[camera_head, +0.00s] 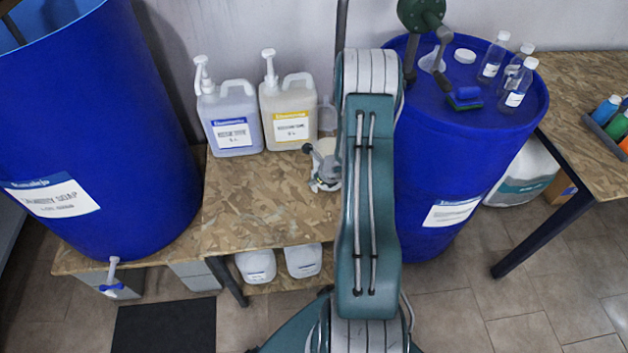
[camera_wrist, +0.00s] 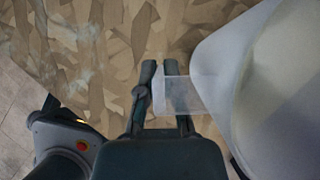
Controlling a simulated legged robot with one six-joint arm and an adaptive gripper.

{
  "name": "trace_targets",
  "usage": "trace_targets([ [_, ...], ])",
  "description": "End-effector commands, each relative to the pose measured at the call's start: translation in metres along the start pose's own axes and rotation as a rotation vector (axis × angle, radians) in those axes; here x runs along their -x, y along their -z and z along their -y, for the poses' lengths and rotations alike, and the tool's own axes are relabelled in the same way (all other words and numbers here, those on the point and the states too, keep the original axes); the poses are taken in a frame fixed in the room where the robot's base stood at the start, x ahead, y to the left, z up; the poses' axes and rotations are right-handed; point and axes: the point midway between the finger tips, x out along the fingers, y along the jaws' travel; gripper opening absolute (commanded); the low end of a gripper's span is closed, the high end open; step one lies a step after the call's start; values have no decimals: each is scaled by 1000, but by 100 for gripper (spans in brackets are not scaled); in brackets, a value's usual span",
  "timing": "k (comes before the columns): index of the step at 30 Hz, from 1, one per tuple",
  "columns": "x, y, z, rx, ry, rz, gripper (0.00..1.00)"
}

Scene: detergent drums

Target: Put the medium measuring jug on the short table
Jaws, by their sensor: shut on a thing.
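A translucent measuring jug (camera_head: 327,118) is at the back of the middle wooden table (camera_head: 250,220), right of two white pump bottles and partly hidden by my arm. In the wrist view, a large pale jug body (camera_wrist: 285,95) fills the right side, and its clear handle (camera_wrist: 182,93) reaches between my fingers. My gripper (camera_wrist: 161,68) is shut on that handle; in the head view my gripper (camera_head: 326,178) is small, just in front of the jug. I cannot tell whether the jug's base touches the table. No marks show its size.
A pump bottle with a blue label (camera_head: 232,118) and one with a yellow label (camera_head: 289,112) stand close left of the jug. A blue drum (camera_head: 90,130) is at left; another drum (camera_head: 440,160) is at right. The middle table's front is clear.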

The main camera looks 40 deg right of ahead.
Motion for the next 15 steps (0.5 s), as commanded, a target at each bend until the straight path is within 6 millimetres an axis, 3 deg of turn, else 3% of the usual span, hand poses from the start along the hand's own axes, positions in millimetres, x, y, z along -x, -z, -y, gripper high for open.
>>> trace_targets([
  [1,0,0,0,0,0,0,13],
  [3,0,0,0,0,0,0,43],
  [15,-2,1,0,-1,-1,-1,43],
])
